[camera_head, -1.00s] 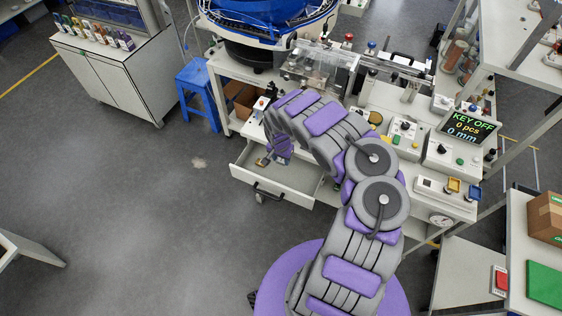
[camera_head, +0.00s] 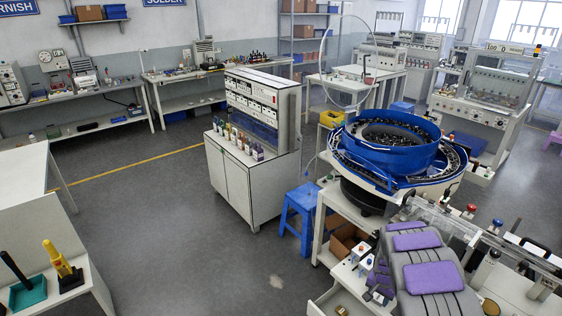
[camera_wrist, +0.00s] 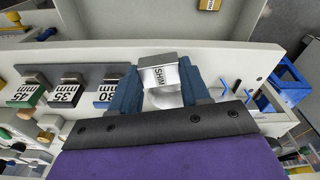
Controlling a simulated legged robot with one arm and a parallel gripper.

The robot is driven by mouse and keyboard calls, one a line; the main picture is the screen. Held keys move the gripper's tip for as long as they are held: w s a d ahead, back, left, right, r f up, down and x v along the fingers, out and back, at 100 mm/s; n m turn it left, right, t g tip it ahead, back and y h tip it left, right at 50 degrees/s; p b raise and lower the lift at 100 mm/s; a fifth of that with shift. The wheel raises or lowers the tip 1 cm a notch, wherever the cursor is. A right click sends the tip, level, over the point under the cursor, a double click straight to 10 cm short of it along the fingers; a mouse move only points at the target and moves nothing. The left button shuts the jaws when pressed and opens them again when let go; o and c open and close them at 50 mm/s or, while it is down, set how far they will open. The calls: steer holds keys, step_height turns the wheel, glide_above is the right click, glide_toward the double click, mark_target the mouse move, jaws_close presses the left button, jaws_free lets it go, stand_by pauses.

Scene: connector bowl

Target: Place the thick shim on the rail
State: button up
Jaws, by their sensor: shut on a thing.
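In the wrist view, my gripper (camera_wrist: 160,88) is shut on a silver metal shim (camera_wrist: 158,74), with a blue finger on each side of it. The shim carries a white label reading "SHIM"; its thickness cannot be read. The shim is in front of a pale panel or wall, and whether it touches it is unclear. In the head view, my arm reaches over the bench at the lower right; my fingertips and the shim cannot be made out there. I cannot identify the rail with certainty in either view.
Beside the gripper, several blocks, including one marked 35 mm (camera_wrist: 67,92), sit along a dark strip (camera_wrist: 90,75). The blue bowl feeder (camera_head: 390,145) stands on the bench beyond my arm. A blue stool (camera_head: 300,212) is left of it. An open drawer (camera_head: 318,306) juts out below.

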steer(key=a+r+n+b, duration=0.25)
steer(key=a+r, duration=0.35)
steer(key=r, duration=0.5)
steer(key=s+a+r+n, duration=0.2)
steer(key=a+r, duration=0.1)
steer(key=a, duration=0.3)
steer(key=s+a+r+n+b, duration=0.1)
steer(key=s+a+r+n, duration=0.2)
steer(key=a, duration=0.4)
steer(key=shift+s+a+r+y, duration=0.2)
steer(key=shift+a+r+y, duration=0.1)
steer(key=shift+y, duration=0.1)
